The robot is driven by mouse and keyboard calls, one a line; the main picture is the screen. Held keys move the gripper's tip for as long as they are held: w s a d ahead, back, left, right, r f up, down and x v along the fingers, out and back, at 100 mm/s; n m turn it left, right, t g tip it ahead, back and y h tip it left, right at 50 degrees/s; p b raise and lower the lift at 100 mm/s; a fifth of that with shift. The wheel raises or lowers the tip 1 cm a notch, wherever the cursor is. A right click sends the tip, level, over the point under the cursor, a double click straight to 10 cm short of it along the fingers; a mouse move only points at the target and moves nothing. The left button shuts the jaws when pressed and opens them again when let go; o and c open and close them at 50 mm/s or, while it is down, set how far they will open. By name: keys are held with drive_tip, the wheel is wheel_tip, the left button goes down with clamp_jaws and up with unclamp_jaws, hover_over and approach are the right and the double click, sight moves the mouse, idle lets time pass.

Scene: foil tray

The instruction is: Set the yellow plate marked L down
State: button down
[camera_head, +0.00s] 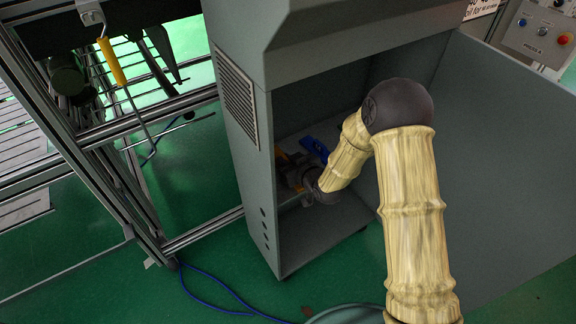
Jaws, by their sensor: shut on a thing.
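My arm reaches down into the open grey cabinet, and my gripper (304,178) is at its end, low inside near the left wall. My gripper is small and dark here, and my wrist covers part of it. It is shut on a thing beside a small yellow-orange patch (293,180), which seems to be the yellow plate. The letter L is not readable, and I cannot tell whether the plate touches anything below. A blue thing (315,148) lies just behind my gripper. No foil tray can be made out clearly.
The grey cabinet (262,215) has a vented left wall close to my gripper, and its open door (490,170) stands on the right. A metal frame (100,190) with hanging tools is on the left. A blue cable (215,283) lies on the green floor.

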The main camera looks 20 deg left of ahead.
sight(287, 159)
wheel_tip(287, 159, up, 10)
drive_tip(key=shift+r+p, duration=0.1)
drive_tip(key=shift+p, duration=1.05)
